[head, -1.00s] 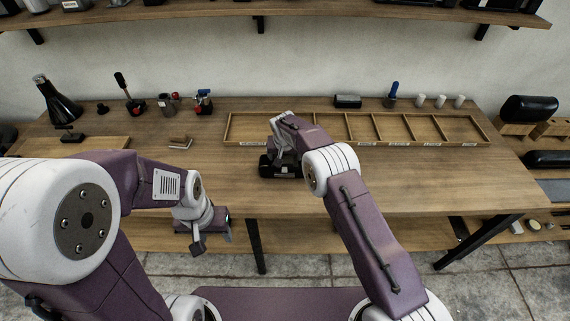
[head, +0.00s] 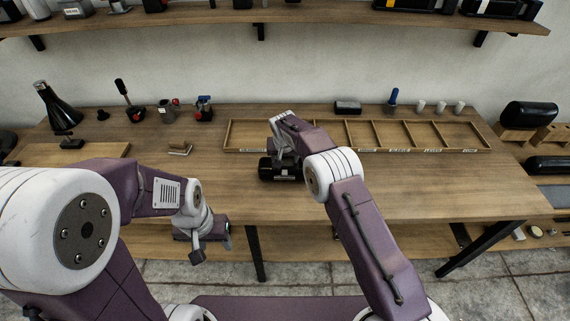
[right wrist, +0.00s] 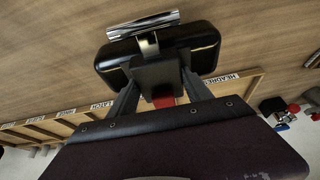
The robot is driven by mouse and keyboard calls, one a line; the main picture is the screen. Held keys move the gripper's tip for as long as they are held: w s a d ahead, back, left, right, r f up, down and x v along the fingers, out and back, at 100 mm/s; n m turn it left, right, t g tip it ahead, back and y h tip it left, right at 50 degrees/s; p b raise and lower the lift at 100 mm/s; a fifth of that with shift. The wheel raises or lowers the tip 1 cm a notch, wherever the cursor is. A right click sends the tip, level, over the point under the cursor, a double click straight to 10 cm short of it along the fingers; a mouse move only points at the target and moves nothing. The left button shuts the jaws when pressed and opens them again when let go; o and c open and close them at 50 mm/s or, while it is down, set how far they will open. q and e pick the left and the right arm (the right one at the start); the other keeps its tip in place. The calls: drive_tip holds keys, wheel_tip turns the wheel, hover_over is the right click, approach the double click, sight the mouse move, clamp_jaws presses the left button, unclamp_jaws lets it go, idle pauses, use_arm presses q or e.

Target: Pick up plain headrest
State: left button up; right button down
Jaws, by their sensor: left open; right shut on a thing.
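The black padded headrest (head: 280,174) is at the middle of the table, in front of the long divided tray. In the right wrist view the headrest (right wrist: 207,45) shows as a rounded black pad with a square dark block under it and a chrome bar beyond. My right gripper (head: 284,152) is shut on this block; its fingers also show in the right wrist view (right wrist: 160,90). I cannot tell for sure whether the headrest touches the tabletop. My left gripper (head: 213,245) is open and empty, low by the table's front edge.
The divided wooden tray (head: 480,150) with labelled compartments lies behind, one label reading HEADREST. A black bottle (head: 58,108), levers and small cups (head: 440,107) stand along the back. Black cushions (head: 530,114) are at the right. The table's front right is clear.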

wheel_tip(320, 180, up, 2)
drive_tip(key=shift+w+r, duration=0.1)
use_arm(q)
wheel_tip(320, 180, down, 4)
drive_tip(key=b, duration=0.3)
drive_tip(key=shift+r, duration=0.1)
use_arm(e)
drive_tip(key=s+d+r, duration=0.6)
drive_tip(key=d+r, duration=0.1)
drive_tip(key=d, duration=0.3)
drive_tip(key=shift+f, duration=0.1)
